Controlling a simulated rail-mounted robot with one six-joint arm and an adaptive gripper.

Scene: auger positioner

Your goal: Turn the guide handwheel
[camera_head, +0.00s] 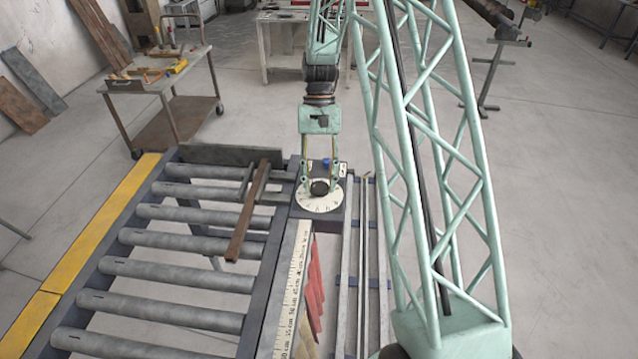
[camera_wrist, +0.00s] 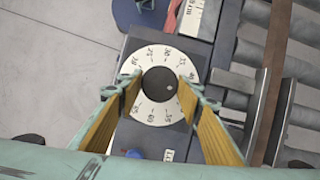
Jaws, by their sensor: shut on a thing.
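The guide handwheel (camera_wrist: 160,85) is a small black round knob with a light mark on its lower right. It sits at the centre of a white numbered dial (camera_wrist: 150,111). In the head view, the handwheel (camera_head: 320,188) and dial (camera_head: 308,204) are at the far end of the roller table. My gripper (camera_wrist: 161,80) points down over the dial, with one finger on each side of the knob, shut on it. In the head view, my gripper (camera_head: 319,182) partly hides the dial's far side.
A roller table (camera_head: 180,268) lies to the left, with a brown bar (camera_head: 247,212) across its rollers. A white ruler (camera_head: 292,290) runs toward the camera, beside red pieces (camera_head: 315,285). A trolley with tools (camera_head: 160,85) stands at the back left. Floor on the right is mostly clear.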

